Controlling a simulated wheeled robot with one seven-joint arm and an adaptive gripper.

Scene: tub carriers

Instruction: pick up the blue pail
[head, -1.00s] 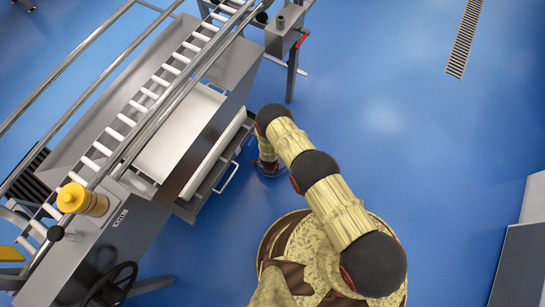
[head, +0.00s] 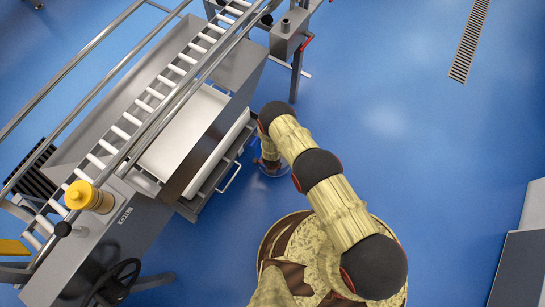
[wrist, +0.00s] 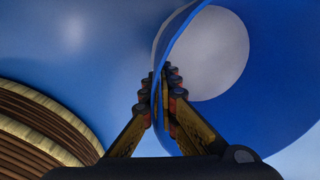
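The blue pail (wrist: 282,95) fills the upper right of the wrist view, with its rim and inner wall showing and a pale grey round area inside. My gripper (wrist: 165,92) has one finger on each side of the pail's thin wall, and the fingers are closed together on it. In the head view the pail (head: 284,171) is small and hard to make out against the blue floor, partly hidden by my arm. My gripper (head: 269,163) points down into it there. I cannot tell whether the pail touches the floor.
A steel roller conveyor (head: 139,106) with a white tray (head: 185,130) and a yellow-capped container (head: 88,197) stands close on the left. A handwheel (head: 113,284) is at lower left. A grey block (head: 522,262) is at lower right.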

